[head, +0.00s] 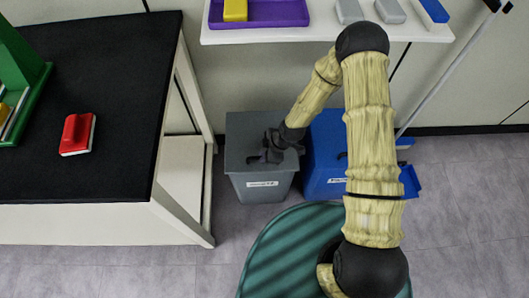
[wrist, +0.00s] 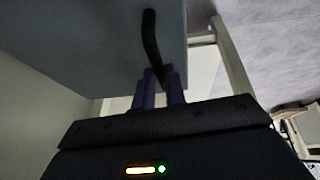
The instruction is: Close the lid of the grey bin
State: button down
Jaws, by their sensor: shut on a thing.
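The grey bin (head: 264,189) stands on the floor beside the black-topped table, with a white label on its front. Its grey lid (head: 245,128) shows as a flat panel over the bin's top; no open inside shows. I cannot tell whether it sits fully flush. My gripper (head: 256,158) is at the lid's front part, reaching in from the right. In the wrist view, the lid's underside or face (wrist: 95,35) fills the upper left, with a black curved handle (wrist: 150,38). My gripper's fingers (wrist: 160,82) are shut on the handle's near end.
A blue bin (head: 325,178) stands close on the right of the grey bin. A white shelf (head: 300,34) with a purple tray (head: 285,13) is behind.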

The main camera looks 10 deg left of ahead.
jog(key=shift+s+d+f, duration=0.2)
jog(key=shift+s+f, duration=0.1)
jog(key=shift+s, duration=0.1)
jog(key=c, duration=1.5)
grip_release()
jog(key=shift+o, duration=0.2)
jog(key=shift+w+a, duration=0.1)
jog(key=shift+r, duration=0.1)
jog(key=shift+w+r, duration=0.1)
jog(key=shift+r, duration=0.05)
jog(key=p+v, duration=0.3)
jog(key=v, duration=1.4)
jog(key=shift+p, duration=0.3)
jog(key=shift+w, duration=0.15)
